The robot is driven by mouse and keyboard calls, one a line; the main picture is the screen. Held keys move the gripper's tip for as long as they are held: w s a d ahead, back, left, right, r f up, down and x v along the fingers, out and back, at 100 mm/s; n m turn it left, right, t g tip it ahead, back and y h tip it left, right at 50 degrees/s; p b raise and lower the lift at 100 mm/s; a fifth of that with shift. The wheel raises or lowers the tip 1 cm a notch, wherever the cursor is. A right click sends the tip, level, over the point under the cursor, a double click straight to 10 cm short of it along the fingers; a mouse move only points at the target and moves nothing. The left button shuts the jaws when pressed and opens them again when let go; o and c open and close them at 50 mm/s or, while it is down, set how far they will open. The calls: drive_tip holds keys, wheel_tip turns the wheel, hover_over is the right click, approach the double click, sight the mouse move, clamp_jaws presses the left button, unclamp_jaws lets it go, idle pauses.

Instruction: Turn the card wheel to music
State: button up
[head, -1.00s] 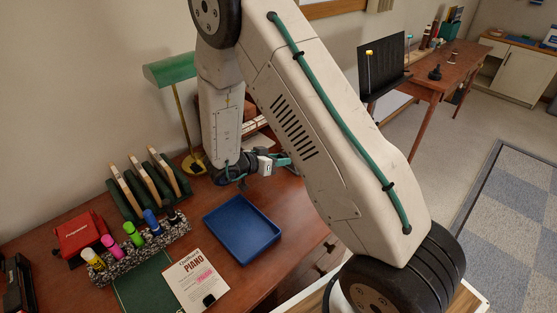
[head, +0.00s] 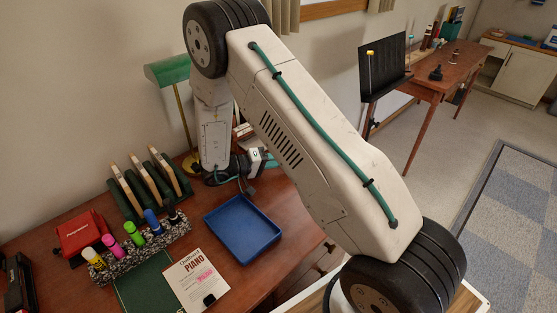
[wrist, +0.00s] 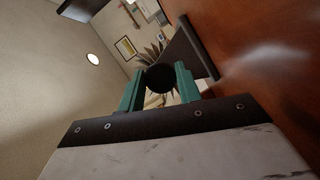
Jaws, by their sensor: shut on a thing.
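My gripper (head: 269,161) is over the back of the brown desk, beyond the blue tray, partly hidden by my arm in the head view. In the wrist view its two teal fingers (wrist: 160,80) are shut on a dark round knob (wrist: 160,78). A dark tapered stand (wrist: 192,52) rises beside the knob from the reddish wood surface. The knob and stand look like part of the card wheel, but its cards and the section it shows cannot be made out. In the head view the card wheel cannot be told apart behind my arm.
The blue tray (head: 243,229) lies in front of my gripper. A green lamp (head: 172,70), a green rack (head: 150,187), a marker holder (head: 143,248), a red box (head: 82,233) and a piano booklet (head: 197,281) stand or lie around it. Another table (head: 440,75) is at back right.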

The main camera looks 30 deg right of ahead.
drive_tip(key=n, duration=0.2)
drive_tip(key=n+h, duration=0.1)
drive_tip(key=n, duration=0.1)
drive_tip(key=shift+w+g+h, duration=0.1)
drive_tip(key=shift+g+h, duration=0.2)
idle(0.3)
drive_tip(key=o, duration=1)
drive_tip(key=shift+a+f, duration=0.1)
drive_tip(key=shift+c, duration=0.2)
drive_tip(key=o, duration=0.4)
drive_tip(key=r, duration=0.3)
drive_tip(key=shift+s+a+r, duration=0.1)
drive_tip(key=shift+s+r, duration=0.1)
drive_tip(key=shift+r, duration=0.2)
drive_tip(key=shift+c, duration=0.2)
drive_tip(key=s+a, duration=0.1)
drive_tip(key=s, duration=0.4)
drive_tip(key=s+r, duration=0.1)
drive_tip(key=s, duration=0.4)
drive_tip(key=s+a, duration=0.1)
drive_tip(key=s, duration=0.4)
drive_tip(key=shift+s+a+r, duration=0.15)
drive_tip(key=shift+s+a, duration=0.05)
drive_tip(key=shift+a, duration=0.15)
drive_tip(key=c, duration=0.4)
